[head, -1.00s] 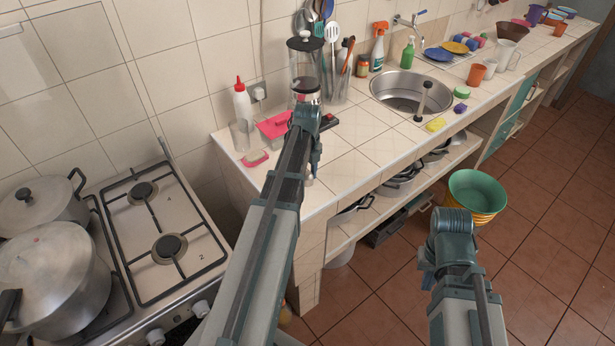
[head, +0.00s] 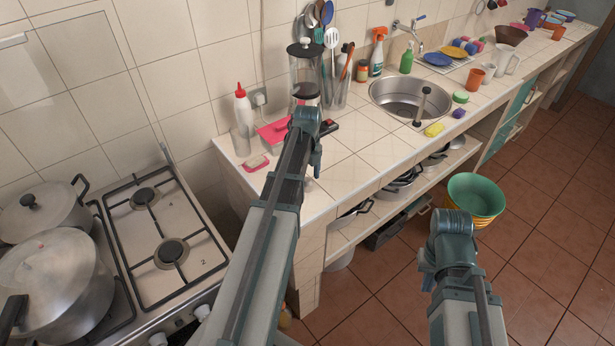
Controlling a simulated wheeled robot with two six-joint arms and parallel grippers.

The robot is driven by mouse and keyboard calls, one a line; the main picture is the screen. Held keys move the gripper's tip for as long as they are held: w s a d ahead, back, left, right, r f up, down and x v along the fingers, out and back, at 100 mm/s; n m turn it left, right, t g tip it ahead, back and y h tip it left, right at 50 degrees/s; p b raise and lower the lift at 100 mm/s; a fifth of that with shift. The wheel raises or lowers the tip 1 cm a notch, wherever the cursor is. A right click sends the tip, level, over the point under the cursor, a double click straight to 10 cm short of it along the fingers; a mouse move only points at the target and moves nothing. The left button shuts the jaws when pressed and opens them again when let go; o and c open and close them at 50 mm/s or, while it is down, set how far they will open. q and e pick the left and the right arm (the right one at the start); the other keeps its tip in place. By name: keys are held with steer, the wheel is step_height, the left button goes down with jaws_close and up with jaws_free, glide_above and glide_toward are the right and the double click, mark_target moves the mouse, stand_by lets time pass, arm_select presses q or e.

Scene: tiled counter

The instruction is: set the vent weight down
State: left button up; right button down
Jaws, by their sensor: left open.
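I cannot make out the vent weight for certain. A large metal pot (head: 62,285) with a lid stands on the stove at the lower left, with a small reddish spot on its lid. A smaller lidded pot (head: 40,213) stands behind it. My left gripper (head: 305,118) is at the far end of the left arm, over the near end of the tiled counter, in front of a tall clear jar (head: 304,66). It is open; its fingertips are hard to make out. My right gripper (head: 450,222) is over the floor, right of the counter; its jaws are hidden.
The stove (head: 187,215) has two bare burners beside the pots. A red-capped bottle (head: 242,108), a clear glass (head: 241,140) and a pink tray (head: 275,132) crowd the counter's near corner. Bare tiles (head: 345,180) lie right of my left arm. A green bucket (head: 476,196) stands on the floor.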

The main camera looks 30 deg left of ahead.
mark_target(309, 180)
arm_select(q)
step_height(309, 180, up, 10)
steer(key=p, duration=0.9)
steer(key=shift+r, duration=0.15)
steer(key=s+d+n, duration=0.5)
steer(key=d+n, duration=0.1)
steer(key=d, duration=0.4)
steer(key=s+d+n, duration=0.6)
steer(key=d, duration=0.4)
steer(key=s+d+n+y, duration=0.1)
steer(key=s+d+n, duration=0.4)
steer(key=d, duration=0.5)
steer(key=shift+s+d+n, duration=0.25)
steer(key=shift+n, duration=0.65)
